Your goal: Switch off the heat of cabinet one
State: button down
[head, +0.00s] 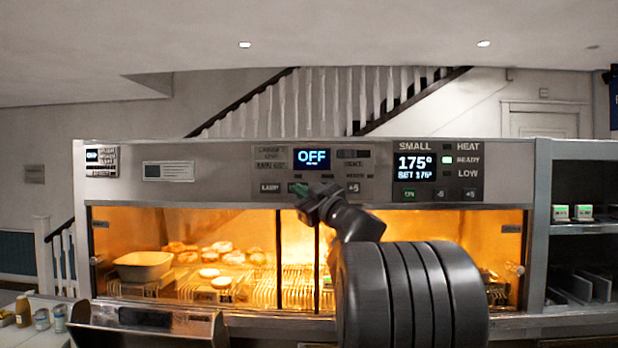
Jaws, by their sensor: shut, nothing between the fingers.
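The heated cabinet (225,180) spans the middle of the view, with a control panel along its top. A blue-lit display (312,158) in the middle reads OFF; the small label (271,156) left of it is blurred, perhaps reading cabinet one. Below the display is a row of buttons, with a LAMP button (270,188) at left and a +5 button (353,187) at right. My gripper (299,190) is shut and empty, its tip in front of this row between those two buttons. It hides what lies behind it, and I cannot tell whether it touches the panel.
A second panel (437,172) to the right reads SMALL, 175°, SET 175°, with its READY light green. Food and a bowl (143,266) sit behind the lit glass. An open shelf unit (582,228) stands at right. Bottles (23,311) stand at lower left.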

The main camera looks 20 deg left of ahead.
jog(key=shift+s, duration=0.2)
jog(key=shift+s+d, duration=0.1)
jog(key=s, duration=0.2)
jog(key=s+d+b, duration=0.1)
jog(key=s, duration=0.2)
jog(key=shift+s+d, duration=0.2)
jog(key=shift+s, duration=0.1)
